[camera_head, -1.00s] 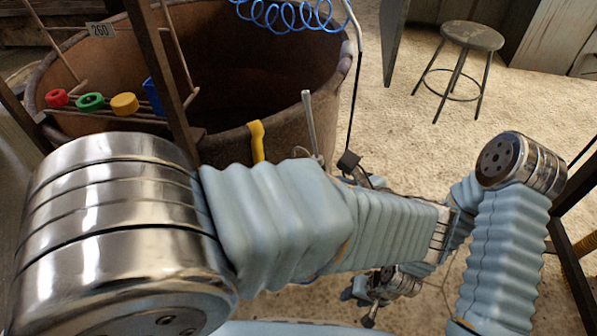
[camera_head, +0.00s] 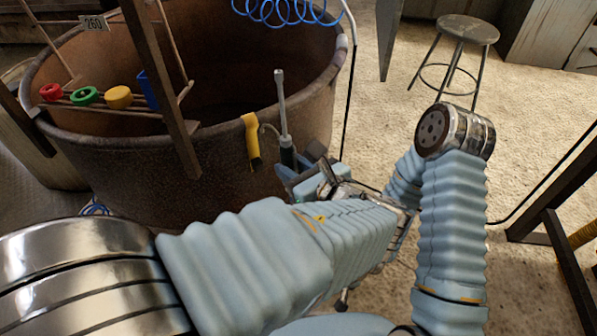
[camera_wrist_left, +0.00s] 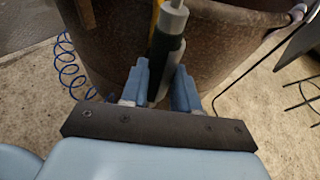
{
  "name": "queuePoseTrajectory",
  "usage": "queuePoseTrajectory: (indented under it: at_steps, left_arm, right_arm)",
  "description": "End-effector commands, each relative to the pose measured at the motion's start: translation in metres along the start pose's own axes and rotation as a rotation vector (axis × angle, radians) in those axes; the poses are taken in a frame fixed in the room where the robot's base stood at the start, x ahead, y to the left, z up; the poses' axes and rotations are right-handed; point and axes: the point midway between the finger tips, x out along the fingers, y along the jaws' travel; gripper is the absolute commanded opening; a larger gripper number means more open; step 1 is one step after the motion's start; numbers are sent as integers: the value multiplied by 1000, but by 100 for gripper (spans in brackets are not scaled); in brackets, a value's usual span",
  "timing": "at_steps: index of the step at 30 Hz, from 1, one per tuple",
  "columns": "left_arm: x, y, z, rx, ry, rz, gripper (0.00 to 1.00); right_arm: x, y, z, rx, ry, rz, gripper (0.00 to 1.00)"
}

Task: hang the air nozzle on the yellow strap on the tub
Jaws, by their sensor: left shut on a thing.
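The air nozzle has a long grey tube (camera_head: 281,100) and a dark green handle (camera_head: 288,155). My left gripper (camera_head: 301,172) is shut on its handle and holds it upright beside the tub's outer wall. In the left wrist view the nozzle (camera_wrist_left: 166,55) stands between the blue fingers of my left gripper (camera_wrist_left: 160,88). The yellow strap (camera_head: 252,140) hangs over the rim of the brown tub (camera_head: 150,165), just left of the nozzle. In the left wrist view the strap is mostly hidden behind the nozzle. My right gripper is not clearly visible.
A coiled blue hose (camera_head: 285,12) hangs over the tub's back. A wooden post and rail with coloured rings (camera_head: 118,97) stand at the tub's left. A stool (camera_head: 467,30) is at the back right. A dark stand (camera_head: 560,225) is at the right. Floor between is clear.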

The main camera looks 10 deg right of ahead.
Motion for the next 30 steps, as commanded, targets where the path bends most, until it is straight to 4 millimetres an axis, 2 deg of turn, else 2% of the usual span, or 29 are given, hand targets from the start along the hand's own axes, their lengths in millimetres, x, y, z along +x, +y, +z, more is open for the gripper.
queuePoseTrajectory:
  at_steps: [17,30]
  left_arm:
    - [44,-3,16,-3,-1,2,12]
    - [52,-4,22,-1,0,1,12]
  right_arm:
    - [17,4,1,-1,-5,-4,43]
    - [11,2,1,-1,-5,-4,43]
